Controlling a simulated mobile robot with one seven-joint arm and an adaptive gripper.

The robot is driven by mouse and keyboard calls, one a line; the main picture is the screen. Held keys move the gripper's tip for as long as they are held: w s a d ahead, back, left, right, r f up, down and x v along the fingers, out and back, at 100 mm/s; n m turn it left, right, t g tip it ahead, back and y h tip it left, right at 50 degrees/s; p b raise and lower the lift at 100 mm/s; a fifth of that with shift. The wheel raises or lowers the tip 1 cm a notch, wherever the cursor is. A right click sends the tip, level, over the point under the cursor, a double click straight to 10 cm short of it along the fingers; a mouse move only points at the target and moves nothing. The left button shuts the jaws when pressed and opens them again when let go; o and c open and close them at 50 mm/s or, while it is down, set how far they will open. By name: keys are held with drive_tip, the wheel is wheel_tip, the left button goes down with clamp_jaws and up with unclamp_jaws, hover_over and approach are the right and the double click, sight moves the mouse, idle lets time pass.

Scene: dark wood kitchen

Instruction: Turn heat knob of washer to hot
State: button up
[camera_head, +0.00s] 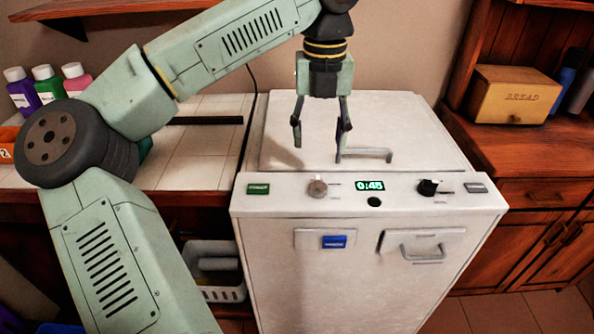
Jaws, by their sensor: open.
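The white washer (350,270) stands in the middle of the view, with a control strip along its top front edge. A pale round knob (318,188) is on the left part of the strip. A black knob (428,187) is on the right part. The labels beside the knobs are too small to read, so I cannot tell which is the heat knob. My gripper (319,151) points down with its fingers apart and nothing between them. It appears above the washer's top, behind the pale knob in the picture, and touches neither knob.
A green display (370,185) reads 0:45 between the knobs. A lid handle (365,154) sticks up by my right finger. Bottles (48,83) stand on the left counter. A bread box (515,93) is on the right counter. A white basket (213,270) sits left of the washer.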

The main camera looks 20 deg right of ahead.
sight(319, 182)
wheel_tip(319, 182, down, 10)
drive_tip(key=shift+s+d+f+p, duration=0.1)
drive_tip(key=shift+f+p, duration=0.1)
drive_tip(key=shift+p, duration=1)
drive_tip(key=c, duration=1.2)
drive_tip(key=shift+o, duration=0.2)
